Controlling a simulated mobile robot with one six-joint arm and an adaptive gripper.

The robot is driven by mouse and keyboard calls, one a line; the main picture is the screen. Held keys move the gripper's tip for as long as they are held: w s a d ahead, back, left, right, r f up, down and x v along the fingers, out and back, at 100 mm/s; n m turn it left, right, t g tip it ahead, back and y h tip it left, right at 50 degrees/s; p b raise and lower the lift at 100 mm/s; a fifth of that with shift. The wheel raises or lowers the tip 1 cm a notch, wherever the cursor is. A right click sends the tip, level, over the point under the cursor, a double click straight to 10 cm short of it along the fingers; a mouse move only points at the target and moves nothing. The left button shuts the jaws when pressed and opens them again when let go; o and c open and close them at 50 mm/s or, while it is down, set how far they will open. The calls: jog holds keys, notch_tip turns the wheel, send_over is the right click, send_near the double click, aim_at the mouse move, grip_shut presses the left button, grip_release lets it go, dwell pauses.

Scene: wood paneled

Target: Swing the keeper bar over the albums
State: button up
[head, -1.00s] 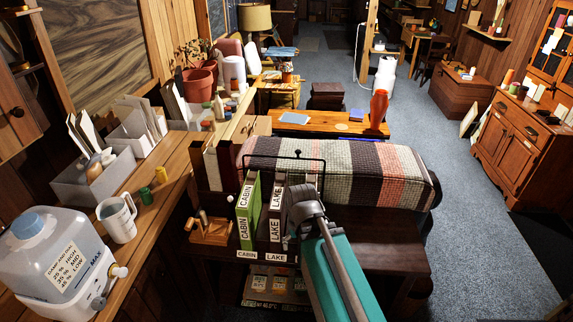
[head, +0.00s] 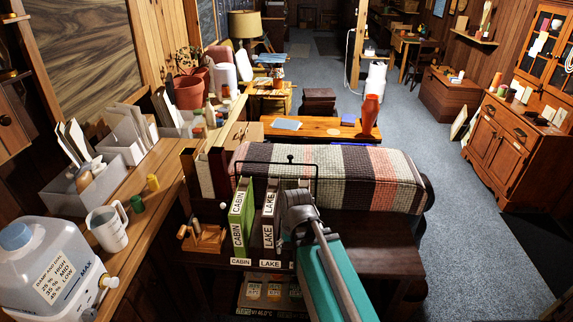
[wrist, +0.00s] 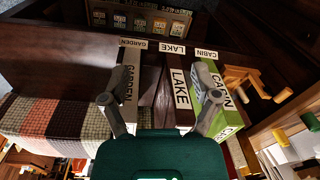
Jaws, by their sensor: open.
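The keeper bar (head: 290,162) is a thin black wire frame with a small knob on top. It stands upright behind the albums in the head view; I cannot make it out in the wrist view. A green CABIN album (head: 239,222) and a dark LAKE album (head: 269,222) stand side by side, spines up. The wrist view also shows a grey GARDEN album (wrist: 126,80), mostly hidden by my arm in the head view. My gripper (wrist: 163,98) is open and empty over the albums, its fingers spread on either side of the LAKE album in that view.
A striped blanket (head: 345,178) lies behind the albums. A wooden counter (head: 160,195) on the left carries a water jug (head: 45,268), a white mug (head: 107,228) and file boxes. A wooden peg piece (head: 203,238) stands left of the albums. Carpet floor (head: 460,240) is clear at right.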

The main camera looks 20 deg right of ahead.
jog(key=w+m+t+y+b, duration=0.2)
jog(key=w+m, duration=0.2)
jog(key=w, duration=0.1)
jog(key=w+d+f+m+t+y+b, duration=0.1)
jog(key=w+m+t+y+b, duration=0.1)
jog(key=w, duration=0.4)
jog(key=w+m+t+y+b, duration=0.2)
jog(key=w+m+b, duration=0.1)
jog(key=w+m, duration=0.2)
jog(key=shift+w+d+f+m+y+b, duration=0.1)
jog(key=shift+w+d+m+y+b, duration=0.1)
jog(key=shift+m, duration=0.25)
jog(key=shift+w+d+f+m+y+b, duration=0.1)
jog(key=shift+m+y+b, duration=0.1)
jog(key=shift+m, duration=0.25)
jog(key=m+t+b, duration=0.7)
jog(key=m+t, duration=0.3)
jog(key=m, duration=0.7)
send_near(293, 159)
jog(key=v, duration=0.3)
jog(key=shift+w+r+p, duration=0.1)
jog(key=shift+w+p, duration=0.1)
jog(key=shift+p, duration=0.1)
jog(key=shift+w, duration=0.15)
jog(key=x, duration=1.3)
jog(key=shift+w+a, duration=0.2)
jog(key=shift+a, duration=0.1)
grip_shut()
